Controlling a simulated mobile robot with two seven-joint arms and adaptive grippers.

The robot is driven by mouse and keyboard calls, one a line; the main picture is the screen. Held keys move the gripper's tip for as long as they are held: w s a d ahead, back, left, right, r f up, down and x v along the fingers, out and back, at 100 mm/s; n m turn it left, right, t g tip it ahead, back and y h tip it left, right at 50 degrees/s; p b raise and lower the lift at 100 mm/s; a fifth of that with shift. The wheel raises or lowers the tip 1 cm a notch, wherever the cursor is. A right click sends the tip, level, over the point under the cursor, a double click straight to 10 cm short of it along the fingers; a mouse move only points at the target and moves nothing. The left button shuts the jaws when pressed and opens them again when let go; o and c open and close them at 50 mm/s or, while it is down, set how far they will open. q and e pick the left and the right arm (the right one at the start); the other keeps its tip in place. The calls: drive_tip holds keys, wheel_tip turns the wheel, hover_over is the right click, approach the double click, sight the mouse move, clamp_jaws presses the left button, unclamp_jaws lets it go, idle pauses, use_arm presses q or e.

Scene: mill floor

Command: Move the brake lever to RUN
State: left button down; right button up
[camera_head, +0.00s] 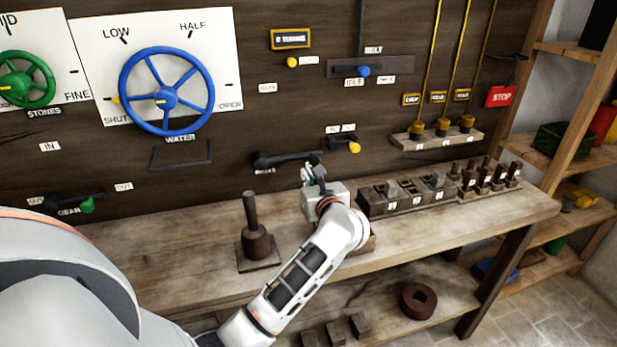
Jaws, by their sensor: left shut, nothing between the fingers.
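The brake lever (290,158) is a dark bar on the wooden wall panel, above the bench. It lies nearly level, running right from its pivot at the left; the small label under the pivot is hard to read. A yellow knob (355,147) shows farther right; I cannot tell if it belongs to this lever. My left gripper (313,163) is shut and empty, its fingertips close to the bar's right part. It covers some of the bar, and contact cannot be told. My right gripper is not in view.
A blue handwheel (165,92) sticks out at the left. A dark post on a base (257,243) stands on the bench left of my arm. Wooden blocks (405,195) fill the bench at the right. A red stop sign (501,96) hangs beyond. The panel above the lever's pivot is fairly clear.

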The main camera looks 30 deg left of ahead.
use_arm(q)
drive_tip(key=x, duration=0.6)
drive_tip(key=shift+w+a, duration=0.25)
drive_tip(key=shift+r+n, duration=0.2)
drive_tip(key=shift+n, duration=0.1)
